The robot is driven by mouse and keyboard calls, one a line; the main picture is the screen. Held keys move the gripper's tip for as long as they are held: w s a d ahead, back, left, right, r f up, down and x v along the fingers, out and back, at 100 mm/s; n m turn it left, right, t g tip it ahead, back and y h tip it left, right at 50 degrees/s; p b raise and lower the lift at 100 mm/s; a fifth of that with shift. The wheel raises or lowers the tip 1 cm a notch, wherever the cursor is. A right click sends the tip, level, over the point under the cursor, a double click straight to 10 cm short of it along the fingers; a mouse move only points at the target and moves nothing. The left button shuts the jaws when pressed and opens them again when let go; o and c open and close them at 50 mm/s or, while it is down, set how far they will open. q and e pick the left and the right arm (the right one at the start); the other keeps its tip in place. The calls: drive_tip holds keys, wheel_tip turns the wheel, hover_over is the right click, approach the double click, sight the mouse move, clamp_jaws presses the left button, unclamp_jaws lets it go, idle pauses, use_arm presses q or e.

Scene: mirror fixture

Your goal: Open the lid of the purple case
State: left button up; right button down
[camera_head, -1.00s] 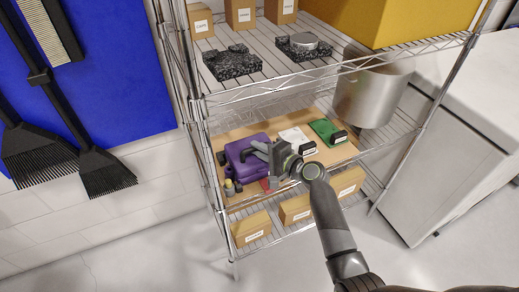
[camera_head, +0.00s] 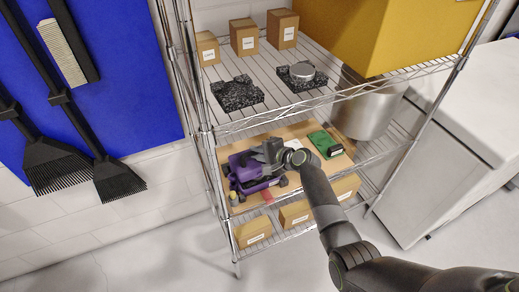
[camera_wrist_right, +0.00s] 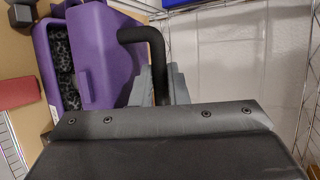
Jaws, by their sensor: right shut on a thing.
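The purple case (camera_head: 246,180) stands at the left of the middle wire shelf. In the right wrist view its purple lid (camera_wrist_right: 103,60) is tilted up from the base (camera_wrist_right: 43,65), and dark speckled lining (camera_wrist_right: 63,75) shows in the gap. A bent black handle (camera_wrist_right: 143,36) runs from the lid in between the grey fingers. My right gripper (camera_head: 270,152) is shut on this handle (camera_wrist_right: 158,75), over the back of the case. The arm and gripper hide part of the case in the head view. My left gripper is not in view.
A green item (camera_head: 325,143) lies right of the case, with a white card (camera_head: 299,143) between. A red item (camera_wrist_right: 18,92) lies near the case. Shelf posts (camera_head: 205,140) and the upper shelf with dark foam blocks (camera_head: 237,93) bound the space. A metal pot (camera_head: 365,110) stands at right.

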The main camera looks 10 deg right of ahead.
drive_tip(key=shift+w+a+r+g+p, duration=0.2)
drive_tip(key=shift+w+r+g+p, duration=0.15)
drive_tip(key=shift+w+r, duration=0.25)
drive_tip(key=shift+w+a+r, duration=0.2)
drive_tip(key=shift+w+r, duration=0.05)
drive_tip(key=shift+w, duration=0.4)
drive_tip(key=shift+w+a+r, duration=0.2)
drive_tip(key=shift+w, duration=0.4)
drive_tip(key=c, duration=1.4)
unclamp_jaws()
drive_tip(key=v, duration=1.7)
drive_tip(key=shift+s, duration=0.35)
drive_tip(key=shift+a, duration=0.1)
